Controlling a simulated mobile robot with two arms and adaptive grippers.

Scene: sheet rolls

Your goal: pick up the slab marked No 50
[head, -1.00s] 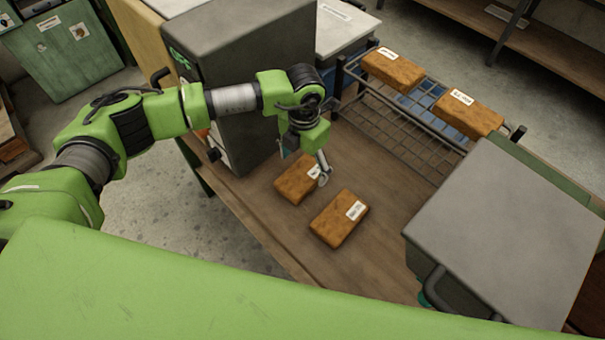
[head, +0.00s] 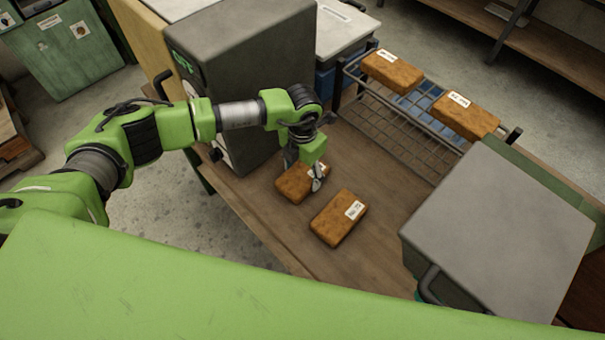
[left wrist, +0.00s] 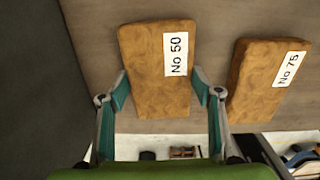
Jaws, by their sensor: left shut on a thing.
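The slab marked No 50 is an orange-brown block with a white label (left wrist: 155,75), seen in the left wrist view. In the head view it lies on the wooden bench (head: 294,188), partly covered by my gripper. My left gripper (head: 303,178) points down over it. In the left wrist view its two teal fingers (left wrist: 160,93) are on either side of the slab, shut on its sides. I cannot tell any gap between slab and bench. My right gripper is not in view.
A similar slab marked No 75 (left wrist: 262,82) lies close to the right; it also shows in the head view (head: 332,225). Two more labelled slabs (head: 391,74) (head: 464,118) rest on a wire rack (head: 400,126). Grey boxes (head: 245,75) (head: 497,235) stand on both sides.

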